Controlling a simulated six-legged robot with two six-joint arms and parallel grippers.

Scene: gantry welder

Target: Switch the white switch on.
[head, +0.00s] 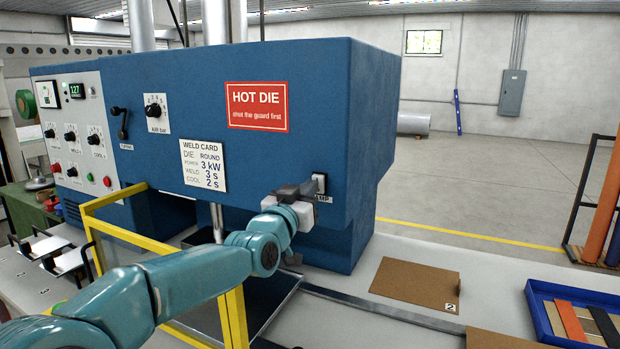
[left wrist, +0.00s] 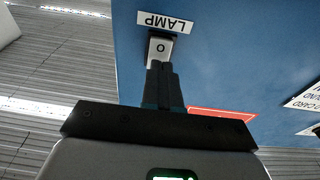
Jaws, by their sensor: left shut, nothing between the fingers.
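The white switch (head: 319,182) sits on the right part of the blue machine's front, above the LAMP label (head: 323,198). In the left wrist view the switch (left wrist: 161,48) shows an O mark, and the label (left wrist: 165,22) appears upside down. My left gripper (head: 306,187) is shut and empty, with its fingers pointing at the switch. In the left wrist view the gripper's fingertips (left wrist: 162,66) are right at the edge of the switch and cover part of it. I cannot tell whether they touch it. My right gripper is not in view.
The blue machine (head: 290,60) carries a red HOT DIE sign (head: 257,106) and a weld card (head: 203,165). A brown plate (head: 417,284) and a blue tray (head: 540,312) lie on the bench at right.

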